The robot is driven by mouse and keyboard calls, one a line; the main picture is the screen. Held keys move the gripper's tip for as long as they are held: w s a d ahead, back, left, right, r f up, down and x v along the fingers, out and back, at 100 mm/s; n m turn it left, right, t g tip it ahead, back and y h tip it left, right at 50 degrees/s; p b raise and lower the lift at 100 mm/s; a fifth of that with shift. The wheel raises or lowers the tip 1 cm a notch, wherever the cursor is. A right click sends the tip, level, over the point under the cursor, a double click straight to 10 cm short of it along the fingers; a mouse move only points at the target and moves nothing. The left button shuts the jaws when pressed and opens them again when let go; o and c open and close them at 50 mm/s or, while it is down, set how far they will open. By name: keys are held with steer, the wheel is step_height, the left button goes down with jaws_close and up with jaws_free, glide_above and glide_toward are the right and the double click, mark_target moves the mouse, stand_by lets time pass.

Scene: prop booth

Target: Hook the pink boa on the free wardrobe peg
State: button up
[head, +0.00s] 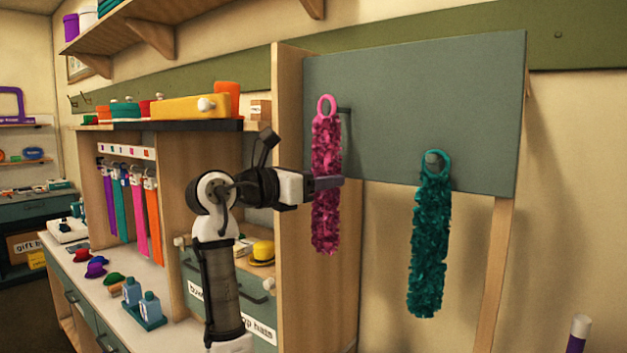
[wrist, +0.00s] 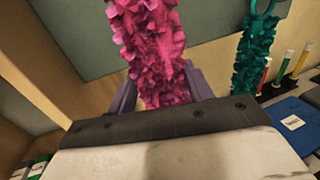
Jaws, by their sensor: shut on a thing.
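The pink boa (head: 326,215) hangs upright in front of the left part of the grey-green wardrobe panel (head: 420,110), with its pink loop (head: 327,105) at the top. A dark peg (head: 344,110) shows just right of the loop; I cannot tell whether the loop is around it or in front of it. My gripper (head: 328,182) is shut on the boa at mid-length. In the wrist view the boa (wrist: 150,50) stands between the two fingers (wrist: 160,90), its loop out of frame. A teal boa (head: 429,245) hangs by its loop on another peg to the right.
A wooden side post (head: 290,150) stands left of the panel, close behind my arm. A counter (head: 110,275) with small hats and blue bottles (head: 150,308) lies at lower left. Ribbons (head: 130,205) hang in a cubby. Wall below the panel is clear between the boas.

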steer(key=shift+w+d+f, duration=0.3)
steer(key=shift+w+d, duration=0.35)
steer(key=shift+w, duration=0.25)
steer(key=shift+w+d+f, duration=0.3)
steer(key=shift+w+d, duration=0.35)
steer(key=shift+w, duration=0.2)
